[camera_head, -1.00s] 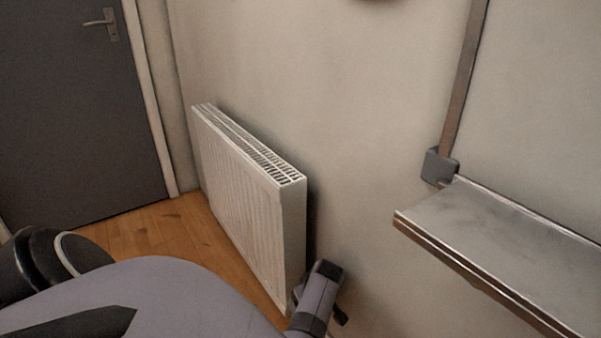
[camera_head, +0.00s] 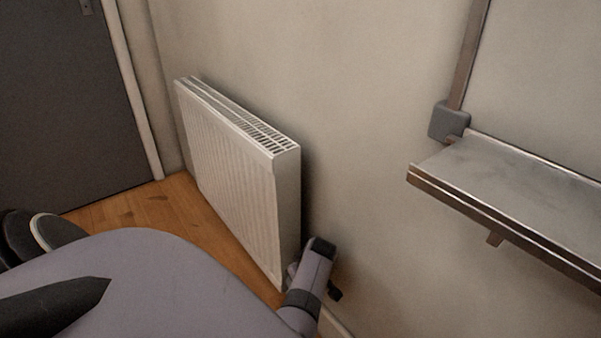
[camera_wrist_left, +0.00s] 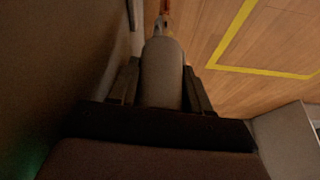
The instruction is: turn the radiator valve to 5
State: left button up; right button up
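The radiator valve (camera_wrist_left: 163,75) shows in the left wrist view as a pale grey, rounded cylinder with a narrow neck at its far end. My left gripper (camera_wrist_left: 162,80) has one dark finger on each side of it, close to its sides. I cannot tell if the fingers press on it. In the head view my left gripper (camera_head: 334,291) is a small dark piece below my grey wrist, at the lower near corner of the white radiator (camera_head: 235,175). My arm hides the valve there, and its number marks cannot be read. My right gripper is not in view.
A metal shelf (camera_head: 520,185) juts from the wall on the right, above and beside my left wrist. A dark door (camera_head: 70,110) stands at the left. Wooden floor (camera_head: 150,205) is free left of the radiator. Yellow floor tape (camera_wrist_left: 262,71) shows in the wrist view.

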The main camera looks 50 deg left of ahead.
pick_arm(q)
jog(key=c, duration=0.3)
jog(key=shift+r, duration=0.1)
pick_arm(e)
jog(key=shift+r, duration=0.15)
